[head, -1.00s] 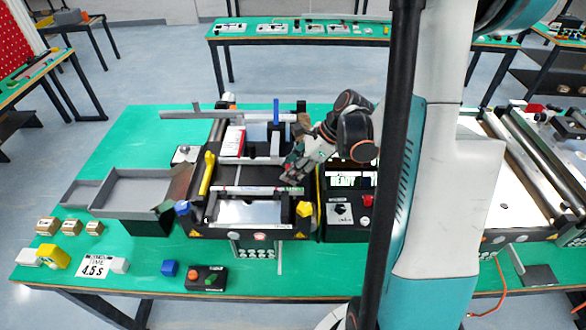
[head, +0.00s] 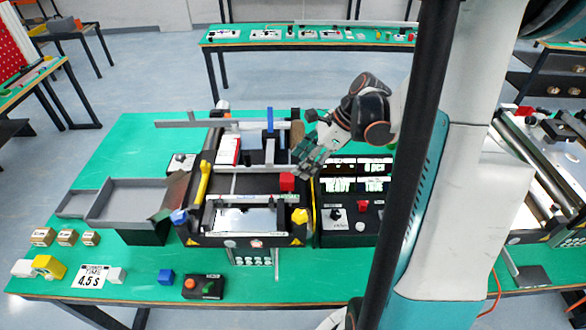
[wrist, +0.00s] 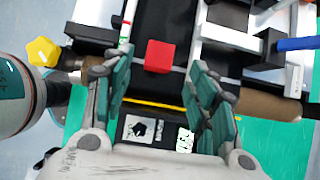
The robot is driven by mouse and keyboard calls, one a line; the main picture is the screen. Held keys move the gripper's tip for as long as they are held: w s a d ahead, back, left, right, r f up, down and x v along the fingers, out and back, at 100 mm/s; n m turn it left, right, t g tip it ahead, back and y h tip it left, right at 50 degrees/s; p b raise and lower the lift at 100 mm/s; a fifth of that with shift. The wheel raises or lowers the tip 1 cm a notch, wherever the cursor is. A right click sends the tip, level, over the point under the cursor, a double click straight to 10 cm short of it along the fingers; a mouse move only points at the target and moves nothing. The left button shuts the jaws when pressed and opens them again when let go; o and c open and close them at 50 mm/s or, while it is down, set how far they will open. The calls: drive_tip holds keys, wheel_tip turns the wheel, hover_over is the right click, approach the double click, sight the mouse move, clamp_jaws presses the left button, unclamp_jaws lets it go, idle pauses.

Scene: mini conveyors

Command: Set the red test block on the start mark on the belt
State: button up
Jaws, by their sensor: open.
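The red test block (head: 287,182) rests on the dark belt (head: 243,183) of the mini conveyor, near its right edge in the head view. In the wrist view the red block (wrist: 160,56) lies on the black belt, beyond and between my fingertips. My gripper (head: 308,154) is open and empty, behind and to the right of the block in the head view. In the wrist view my gripper's fingers (wrist: 158,78) are spread wide, with a gap to the block. I cannot make out the start mark, so its relation to the block is unclear.
A control box (head: 345,212) with a lit display stands right of the conveyor. A yellow knob (head: 299,216) and a blue post (head: 270,120) rise from the frame. A grey tray (head: 120,222) stands left.

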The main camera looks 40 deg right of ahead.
drive_tip(key=shift+v, duration=2.15)
idle(0.5)
